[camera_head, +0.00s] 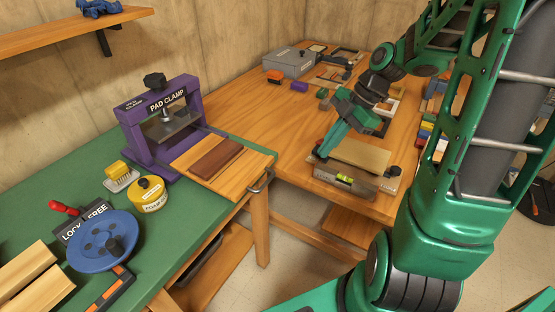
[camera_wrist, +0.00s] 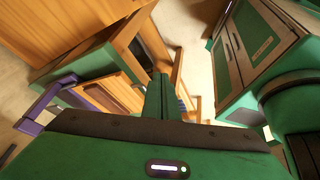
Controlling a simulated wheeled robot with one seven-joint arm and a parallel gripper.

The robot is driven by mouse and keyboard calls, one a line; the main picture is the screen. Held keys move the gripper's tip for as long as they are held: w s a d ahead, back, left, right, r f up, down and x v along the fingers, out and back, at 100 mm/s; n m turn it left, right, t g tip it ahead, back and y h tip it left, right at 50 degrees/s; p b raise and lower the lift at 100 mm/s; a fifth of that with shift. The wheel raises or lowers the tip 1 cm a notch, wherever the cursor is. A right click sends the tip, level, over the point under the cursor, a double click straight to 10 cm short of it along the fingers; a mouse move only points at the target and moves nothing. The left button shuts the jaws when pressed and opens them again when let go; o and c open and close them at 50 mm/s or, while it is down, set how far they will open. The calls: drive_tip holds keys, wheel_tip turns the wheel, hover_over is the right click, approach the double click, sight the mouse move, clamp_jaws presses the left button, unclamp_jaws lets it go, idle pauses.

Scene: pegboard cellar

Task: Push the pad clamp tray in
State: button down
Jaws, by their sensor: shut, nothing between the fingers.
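The purple pad clamp (camera_head: 150,140) stands on the green bench with its label facing out. Its wooden tray (camera_head: 248,175) sticks out to the right over the bench edge, with a brown block (camera_head: 217,158) lying on it. A metal handle (camera_head: 262,182) is on the tray's outer end. My gripper (camera_head: 322,153) is shut and empty, to the right of the tray and apart from it. In the wrist view the shut fingers (camera_wrist: 160,97) point ahead, with the tray and part of the purple frame (camera_wrist: 35,108) to their left.
A grey fixture with a level vial (camera_head: 345,181) and a wooden board (camera_head: 358,157) sits just below my gripper on the wooden bench. A yellow tin (camera_head: 149,194), brush (camera_head: 121,176) and blue wheel (camera_head: 100,240) stand left of the tray. Floor shows between the benches.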

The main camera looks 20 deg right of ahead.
drive_tip(key=w+a+f+n+y, duration=0.2)
drive_tip(key=w+a+f+n, duration=0.3)
drive_tip(key=w+a+f, duration=0.3)
drive_tip(key=shift+w+a+t, duration=0.15)
drive_tip(key=shift+a+t, duration=0.15)
drive_tip(key=shift+a, duration=0.55)
